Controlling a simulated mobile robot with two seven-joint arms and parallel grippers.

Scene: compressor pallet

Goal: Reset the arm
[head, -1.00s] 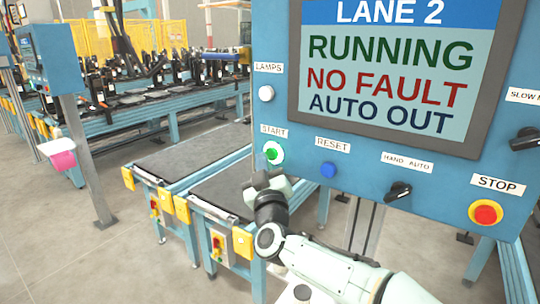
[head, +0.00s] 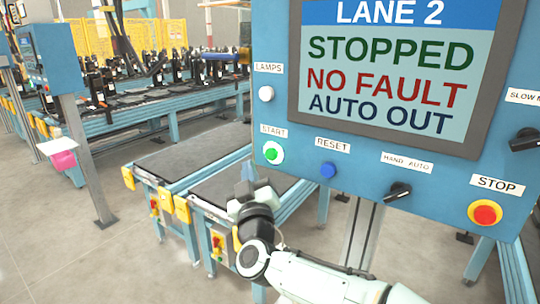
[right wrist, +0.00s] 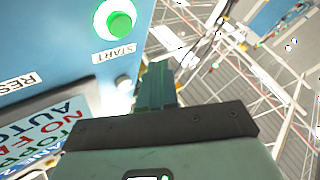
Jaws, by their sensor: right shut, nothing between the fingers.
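My right gripper (head: 249,178) is shut and empty, in front of the lane 2 control panel (head: 375,168), just below and left of the green START button (head: 270,154) and apart from it. The panel screen (head: 390,75) reads "LANE 2", "STOPPED", "NO FAULT", "AUTO OUT". In the right wrist view the shut fingers (right wrist: 157,88) point up past the panel's edge, with the green START button (right wrist: 120,24) to their upper left. My left gripper is not in view.
On the panel are the blue RESET button (head: 328,170), the hand/auto knob (head: 397,191) and the red STOP button (head: 485,213). Two conveyors (head: 195,155) stand behind my arm. Another panel (head: 45,57) on a post stands at the left.

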